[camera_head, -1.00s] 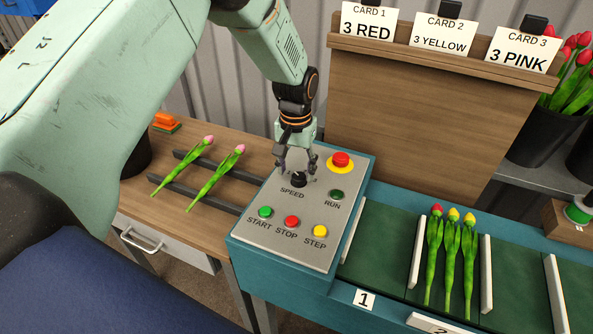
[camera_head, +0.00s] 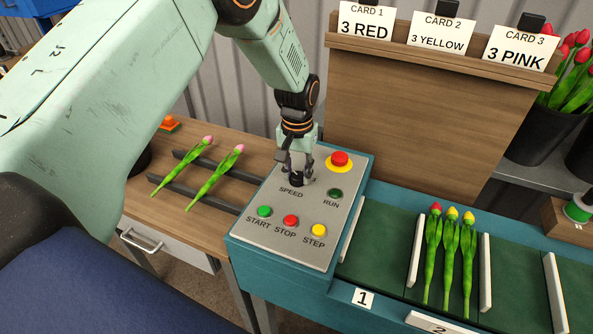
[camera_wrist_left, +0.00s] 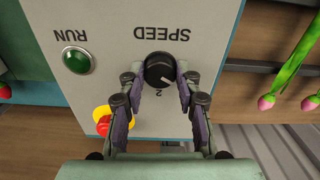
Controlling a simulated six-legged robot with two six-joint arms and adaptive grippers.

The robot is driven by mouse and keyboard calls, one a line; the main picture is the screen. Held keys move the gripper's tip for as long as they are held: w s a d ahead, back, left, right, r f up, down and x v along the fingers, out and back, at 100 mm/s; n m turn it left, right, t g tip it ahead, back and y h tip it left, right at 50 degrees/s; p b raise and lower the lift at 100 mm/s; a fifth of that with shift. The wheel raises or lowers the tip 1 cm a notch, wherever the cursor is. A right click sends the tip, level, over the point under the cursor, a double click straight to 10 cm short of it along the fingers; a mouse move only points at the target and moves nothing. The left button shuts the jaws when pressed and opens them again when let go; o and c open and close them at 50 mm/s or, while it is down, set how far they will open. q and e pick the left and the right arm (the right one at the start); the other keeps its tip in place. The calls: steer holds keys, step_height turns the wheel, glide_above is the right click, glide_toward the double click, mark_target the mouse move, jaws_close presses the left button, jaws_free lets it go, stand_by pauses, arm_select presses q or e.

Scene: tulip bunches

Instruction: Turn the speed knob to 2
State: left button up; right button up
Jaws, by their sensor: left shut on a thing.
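The black speed knob (camera_head: 297,182) sits on the grey control panel (camera_head: 273,247), above the SPEED label. My left gripper (camera_head: 298,177) is over the panel and shut on the knob. In the left wrist view, the fingers (camera_wrist_left: 156,78) are on both sides of the knob (camera_wrist_left: 159,70). A light pointer mark on the knob's face points down and right there, a little off the printed "2" (camera_wrist_left: 159,93). Other speed numbers are not visible, perhaps hidden by the fingers. My right gripper is not in view.
A red emergency button (camera_head: 339,159) and the dark green RUN lamp (camera_head: 335,193) are close to the gripper. Start (camera_head: 264,211), stop (camera_head: 291,220) and step (camera_head: 319,230) buttons are nearer. Two pink tulips (camera_head: 215,170) lie left. Three tulips lie on the belt (camera_head: 375,250) at right.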

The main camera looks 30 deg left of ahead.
arm_select(q)
steer(key=shift+c, duration=0.8)
steer(key=shift+d, duration=0.1)
steer(key=m+p, duration=0.1)
steer(key=m, duration=0.4)
steer(key=m+p, duration=0.1)
steer(key=m, duration=0.2)
steer(key=shift+c, duration=0.2)
steer(key=shift+m, duration=1.8)
